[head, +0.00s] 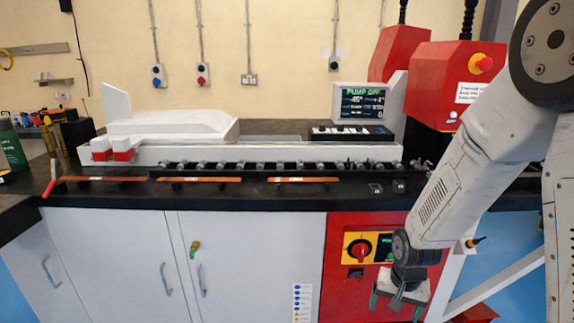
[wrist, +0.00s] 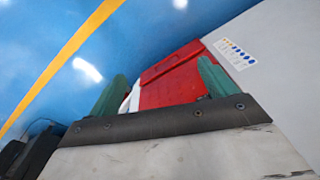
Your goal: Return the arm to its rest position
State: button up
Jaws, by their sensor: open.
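My gripper (head: 398,300) hangs low at the right of the head view, pointing down in front of the red cabinet panel (head: 338,275). Its green fingers are apart with nothing between them. In the wrist view my gripper (wrist: 160,85) shows two green fingers spread wide, with a red surface and blue floor beyond. My arm comes down from the upper right, bent, in front of the bench and the red machine.
Copper bars (head: 198,180) lie along the front of the black bench top (head: 230,197). A screen (head: 362,104) reads "PUMP OFF". A red rotary switch (head: 360,251) sits on the panel. A red machine head (head: 435,75) stands behind my arm. Blue floor (wrist: 50,40) is open.

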jog(key=s+r+n, duration=0.2)
jog(key=s+r, duration=0.9)
jog(key=r, duration=0.3)
jog(key=s+r+n, duration=0.2)
jog(key=s+r, duration=1)
jog(key=r, duration=0.1)
jog(key=shift+r+t, duration=0.3)
jog(key=shift+r, duration=0.05)
jog(key=shift+d, duration=0.1)
